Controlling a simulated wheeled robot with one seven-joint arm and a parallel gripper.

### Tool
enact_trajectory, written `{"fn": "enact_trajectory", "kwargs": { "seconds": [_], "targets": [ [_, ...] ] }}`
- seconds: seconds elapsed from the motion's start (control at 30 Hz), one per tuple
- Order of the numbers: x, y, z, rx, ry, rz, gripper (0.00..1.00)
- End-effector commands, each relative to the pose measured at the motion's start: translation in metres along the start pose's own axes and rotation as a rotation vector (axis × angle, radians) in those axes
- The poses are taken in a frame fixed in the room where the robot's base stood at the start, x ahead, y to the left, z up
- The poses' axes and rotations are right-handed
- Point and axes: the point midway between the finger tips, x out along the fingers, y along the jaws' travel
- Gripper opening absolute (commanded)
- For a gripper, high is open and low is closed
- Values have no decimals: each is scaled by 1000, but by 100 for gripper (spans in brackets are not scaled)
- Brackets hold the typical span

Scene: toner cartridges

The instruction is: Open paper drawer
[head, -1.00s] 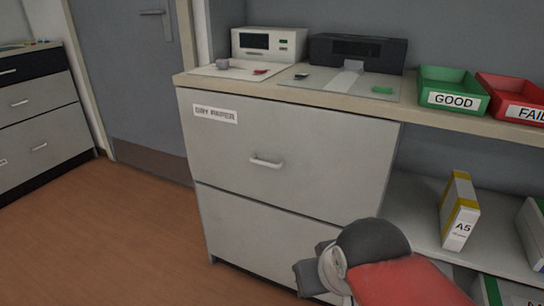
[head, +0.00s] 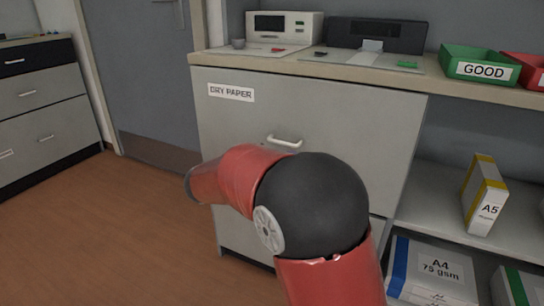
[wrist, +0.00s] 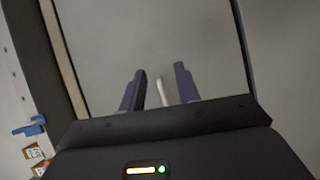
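The paper drawer (head: 330,115) is the upper grey front of the cabinet, with a "DRY PAPER" label (head: 231,92) at its upper left. It looks shut. Its pale bar handle (head: 284,141) shows just above my red arm in the head view. In the wrist view, my gripper (wrist: 160,76) is open, its two dark fingers pointing toward the drawer front. The pale handle (wrist: 162,92) appears between the fingers. I cannot tell how far the handle is from them in depth. In the head view my gripper is hidden behind my arm.
The worktop (head: 315,68) above holds a white device (head: 284,27), a dark device (head: 377,35) and a green GOOD tray (head: 482,67). Shelves at right hold an A5 box (head: 484,195) and an A4 pack (head: 436,270). Floor at left is clear.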

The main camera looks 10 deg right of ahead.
Motion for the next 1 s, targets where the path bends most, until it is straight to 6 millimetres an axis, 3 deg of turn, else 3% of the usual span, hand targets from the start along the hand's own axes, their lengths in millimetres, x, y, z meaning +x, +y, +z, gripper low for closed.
{"fn": "enact_trajectory", "kwargs": {
  "seconds": [0.03, 0.1, 0.3, 0.8, 1.0],
  "targets": [
    [-10, -12, -22, -1, 38, 69, 32],
    [-23, -15, -43, 13, 82, 152, 32],
    [-39, -18, -70, 40, 147, 258, 32],
    [26, 0, -80, 38, 146, 260, 32],
    [33, 1, -81, 37, 149, 259, 32]
  ]
}}
